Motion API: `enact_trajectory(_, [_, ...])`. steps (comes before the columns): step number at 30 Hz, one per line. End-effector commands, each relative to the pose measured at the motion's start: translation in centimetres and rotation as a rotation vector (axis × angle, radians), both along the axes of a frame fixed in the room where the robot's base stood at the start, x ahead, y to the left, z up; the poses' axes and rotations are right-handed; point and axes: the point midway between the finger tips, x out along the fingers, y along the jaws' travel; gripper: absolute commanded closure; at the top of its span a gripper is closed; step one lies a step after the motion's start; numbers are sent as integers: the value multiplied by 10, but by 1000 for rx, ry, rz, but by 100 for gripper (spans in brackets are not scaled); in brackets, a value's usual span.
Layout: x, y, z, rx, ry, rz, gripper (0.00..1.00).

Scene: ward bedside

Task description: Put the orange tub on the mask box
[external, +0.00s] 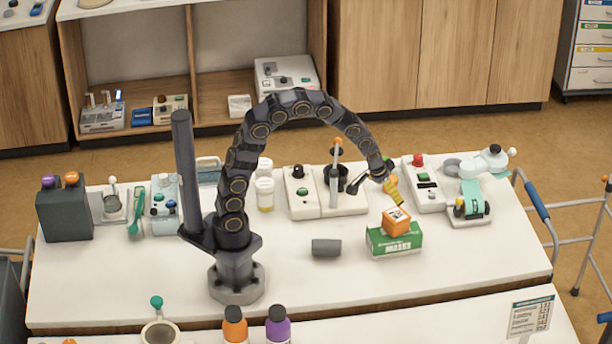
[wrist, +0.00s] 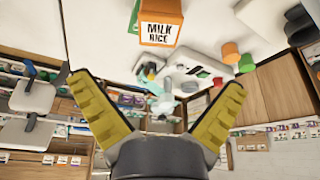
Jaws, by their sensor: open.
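The orange tub (external: 396,221) sits on top of the green mask box (external: 394,243), tilted slightly in its turn relative to the box. In the wrist view the tub (wrist: 161,22) shows at the top with a white "MILK RICE" label. A green sliver beside it, perhaps the mask box, is cut off by the frame edge. My gripper (external: 393,191) is just above the tub, with yellow fingers. In the wrist view the fingers are spread wide with nothing between them, and the tub is beyond their tips. The tub's underside is hidden.
A dark grey cylinder (external: 326,248) lies on the white table left of the box. White-lidded bottles (external: 265,193) and a device with a joystick (external: 303,193) stand behind. A white device with a red knob (external: 424,184) is behind right. The table's front right is clear.

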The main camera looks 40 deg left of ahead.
Motion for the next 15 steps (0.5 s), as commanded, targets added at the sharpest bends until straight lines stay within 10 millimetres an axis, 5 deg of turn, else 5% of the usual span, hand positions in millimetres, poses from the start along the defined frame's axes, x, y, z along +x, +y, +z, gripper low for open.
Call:
enact_trajectory(4, [-3,32,14,20,23,47,0])
enact_trajectory(8, [-26,102,38,67,105,144,0])
enact_trajectory(12, [-82,178,63,104,231,253,0])
enact_trajectory(15, [-131,215,75,113,327,311,0])
